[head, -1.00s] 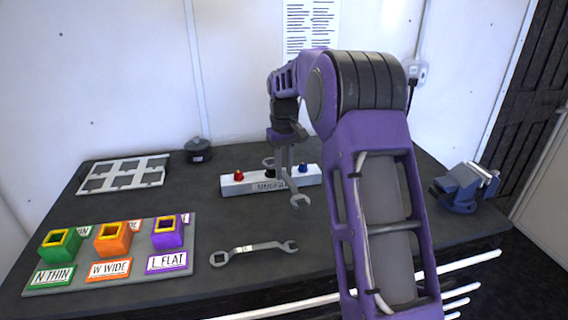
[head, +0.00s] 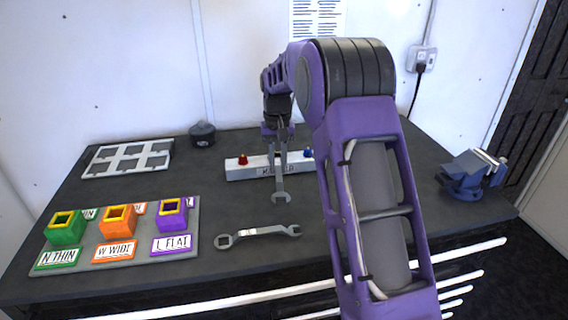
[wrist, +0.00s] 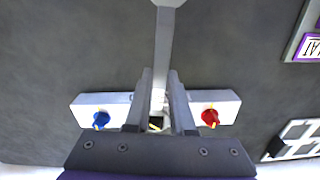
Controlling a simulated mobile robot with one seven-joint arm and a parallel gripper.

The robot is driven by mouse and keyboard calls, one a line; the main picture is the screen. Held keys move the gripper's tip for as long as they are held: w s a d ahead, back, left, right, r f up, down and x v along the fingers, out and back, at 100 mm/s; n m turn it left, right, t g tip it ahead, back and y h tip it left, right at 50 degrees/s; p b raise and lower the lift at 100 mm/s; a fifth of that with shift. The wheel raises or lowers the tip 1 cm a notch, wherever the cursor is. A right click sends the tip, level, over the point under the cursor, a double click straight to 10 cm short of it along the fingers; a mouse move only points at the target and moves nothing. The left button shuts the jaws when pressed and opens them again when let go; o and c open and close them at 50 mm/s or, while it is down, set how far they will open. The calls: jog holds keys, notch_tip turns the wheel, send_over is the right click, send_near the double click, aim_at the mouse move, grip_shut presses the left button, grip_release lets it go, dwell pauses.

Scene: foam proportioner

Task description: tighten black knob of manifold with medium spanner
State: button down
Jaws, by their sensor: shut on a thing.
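The manifold (head: 240,174) is a white block on the bench, with a red knob (head: 243,159) at its left and a blue knob (head: 308,153) at its right in the head view. My gripper (wrist: 162,100) is shut on a grey spanner (head: 280,180), over the manifold's middle. The spanner's open-jaw end points toward the bench's front edge. The black knob (wrist: 155,124) shows partly between my fingers in the wrist view and is hidden in the head view. Whether the spanner's far end sits around the knob I cannot tell.
Another spanner (head: 258,235) lies in front of the manifold. A tray (head: 110,258) with green, orange and purple holders stands front left. A grey-white rack (head: 128,157) and a dark round pot (head: 202,134) are behind. A blue vise (head: 466,180) stands right.

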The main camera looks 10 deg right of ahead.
jog(key=a+m, duration=0.1)
jog(key=w+a+m, duration=0.1)
jog(key=a+m, duration=0.1)
jog(key=shift+m, duration=0.3)
jog(key=shift+w+a+m, duration=0.3)
jog(key=shift+a+m, duration=0.2)
jog(key=shift+m, duration=0.25)
jog(key=shift+w+a+m, duration=0.3)
jog(key=shift+a+m, duration=0.15)
jog(key=shift+m, duration=0.3)
jog(key=shift+d, duration=0.1)
jog(key=shift+s+d+n, duration=0.4)
jog(key=shift+d+n, duration=0.05)
jog(key=shift+n, duration=0.35)
jog(key=shift+d+r, duration=0.1)
jog(key=shift+r, duration=2.9)
